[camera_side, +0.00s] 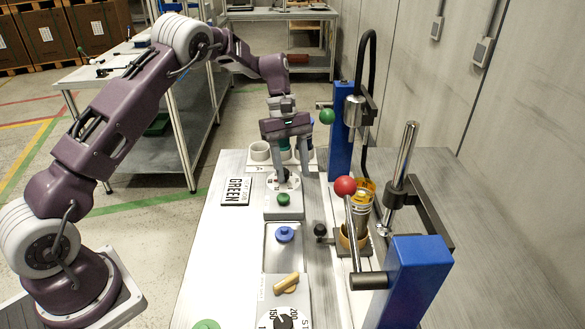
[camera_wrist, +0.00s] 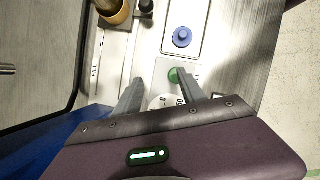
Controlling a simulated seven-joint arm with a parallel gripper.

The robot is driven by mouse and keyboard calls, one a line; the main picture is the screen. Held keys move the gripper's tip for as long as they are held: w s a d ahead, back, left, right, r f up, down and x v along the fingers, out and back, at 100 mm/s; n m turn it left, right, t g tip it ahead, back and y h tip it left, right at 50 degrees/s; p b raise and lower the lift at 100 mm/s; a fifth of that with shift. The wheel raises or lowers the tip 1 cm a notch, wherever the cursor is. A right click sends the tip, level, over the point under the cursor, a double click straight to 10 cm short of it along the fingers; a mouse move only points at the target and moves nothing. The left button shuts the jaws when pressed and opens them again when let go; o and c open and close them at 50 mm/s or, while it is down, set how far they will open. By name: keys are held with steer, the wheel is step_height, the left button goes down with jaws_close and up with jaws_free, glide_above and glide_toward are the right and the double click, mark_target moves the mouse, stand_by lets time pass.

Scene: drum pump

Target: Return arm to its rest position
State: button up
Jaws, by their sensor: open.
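My gripper (camera_side: 288,168) hangs from my purple arm over the far half of the table in the side view, pointing down. In the wrist view my gripper (camera_wrist: 164,90) shows two grey fingers spread apart with nothing held between them. Below it is a white round dial (camera_side: 284,182) on a grey panel, with a green knob (camera_side: 283,199) just nearer the camera. In the wrist view the green knob (camera_wrist: 177,75) lies between the fingertips. I cannot tell how high the fingers are above the panel. The arm's rest position is not marked in view.
White cups (camera_side: 260,151) stand behind the gripper. A blue knob (camera_side: 284,234) lies nearer.

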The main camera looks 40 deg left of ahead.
steer(key=s+d+r+m+t+y, duration=0.1)
steer(key=s+d+r+m+t, duration=0.15)
steer(key=s+r, duration=0.5)
steer(key=s+d+r+m+t+y, duration=0.1)
steer(key=s+r+m, duration=0.25)
steer(key=r, duration=0.65)
steer(key=s+m+t+y, duration=0.2)
steer(key=s+m+t, duration=0.2)
steer(key=s, duration=1.8)
steer(key=m, duration=0.3)
steer(key=shift+d+r, duration=0.35)
steer(key=shift+r, duration=0.05)
